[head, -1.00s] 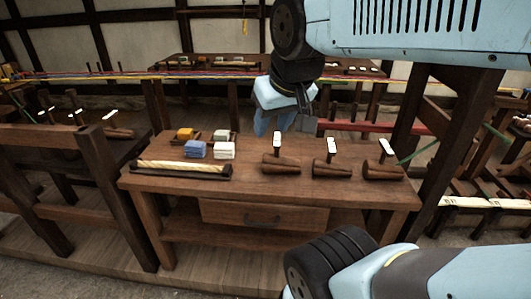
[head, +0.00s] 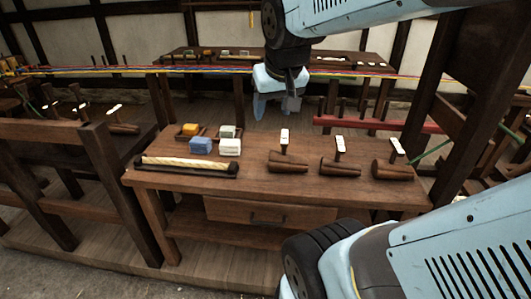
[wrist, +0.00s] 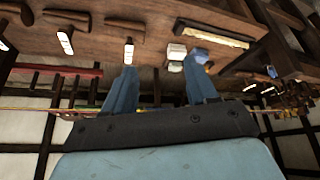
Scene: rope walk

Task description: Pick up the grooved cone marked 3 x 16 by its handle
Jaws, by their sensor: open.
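Three dark wooden cones lie on the right half of the workbench (head: 255,184), each with an upright white-faced tag: a left cone (head: 287,167), a middle cone (head: 340,168) and a right cone (head: 390,170). The tag marks are too small to read, so I cannot tell which is 3 x 16. In the wrist view the left cone (wrist: 125,25) and middle cone (wrist: 66,20) show upside down, with the right one at the corner. My gripper (head: 275,112) is open and empty, above and beyond the bench's back edge; its two blue fingers also show in the wrist view (wrist: 163,68).
On the bench's left are a rope piece in a dark tray (head: 186,165), a yellow block (head: 191,129), a blue stack (head: 201,145) and white stacks (head: 229,147). Coloured ropes (head: 130,70) stretch behind. A red bar (head: 370,124) lies behind the cones.

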